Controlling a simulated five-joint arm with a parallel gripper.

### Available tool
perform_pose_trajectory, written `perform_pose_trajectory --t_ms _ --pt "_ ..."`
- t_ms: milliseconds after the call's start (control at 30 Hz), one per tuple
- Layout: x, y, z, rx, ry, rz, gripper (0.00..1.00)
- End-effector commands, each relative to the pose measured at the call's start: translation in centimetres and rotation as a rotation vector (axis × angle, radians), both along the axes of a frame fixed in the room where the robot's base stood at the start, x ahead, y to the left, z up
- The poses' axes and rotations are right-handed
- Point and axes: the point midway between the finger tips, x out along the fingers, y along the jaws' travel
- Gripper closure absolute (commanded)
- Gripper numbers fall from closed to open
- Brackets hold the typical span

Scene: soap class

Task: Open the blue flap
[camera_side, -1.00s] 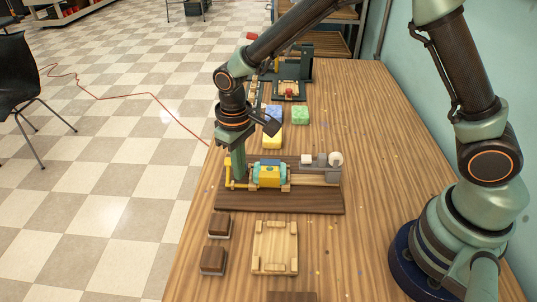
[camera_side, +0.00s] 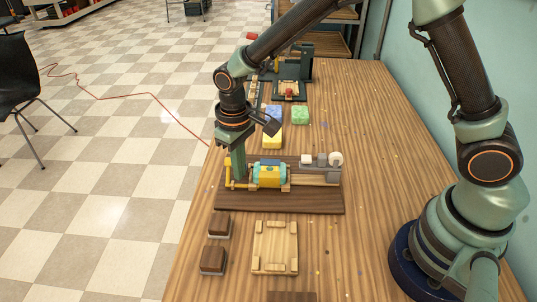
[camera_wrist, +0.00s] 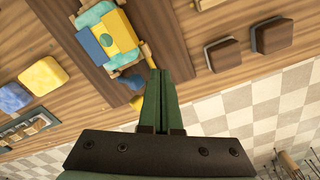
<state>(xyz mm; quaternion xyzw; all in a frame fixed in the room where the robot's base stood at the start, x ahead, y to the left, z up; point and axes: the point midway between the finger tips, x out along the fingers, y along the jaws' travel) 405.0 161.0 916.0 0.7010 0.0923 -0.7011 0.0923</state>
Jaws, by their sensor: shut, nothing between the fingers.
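The blue flap (camera_side: 271,162) shows on the upper side of a teal and yellow drum (camera_side: 270,178), lying in a wooden cradle. In the wrist view the blue flap (camera_wrist: 91,46) lies flat along the edge of the drum's yellow band (camera_wrist: 119,32). My gripper (camera_side: 237,177) is shut and empty, pointing down at the left end of the drum, beside a yellow crank handle (camera_side: 228,166). In the wrist view my gripper (camera_wrist: 161,74) has its tips close to the yellow crank parts (camera_wrist: 137,102). Whether they touch, I cannot tell.
The cradle stands on a dark wooden board (camera_side: 280,203), with a grey and white mechanism (camera_side: 320,166) at its right. Yellow (camera_side: 271,141), blue (camera_side: 273,114) and green (camera_side: 300,115) blocks lie behind. Brown blocks (camera_side: 214,260) and a pale tray (camera_side: 275,248) lie in front.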

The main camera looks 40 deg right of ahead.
Motion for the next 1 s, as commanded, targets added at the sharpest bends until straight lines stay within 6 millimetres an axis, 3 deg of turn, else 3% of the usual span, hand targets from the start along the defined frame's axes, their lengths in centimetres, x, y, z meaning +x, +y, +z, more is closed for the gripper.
perform_pose_trajectory --t_ms 367,1000 --pt "0.0 0.0 -0.4 0.0 0.0 0.0 1.0" --pt "0.0 0.0 -3.2 0.0 0.001 0.0 1.0"
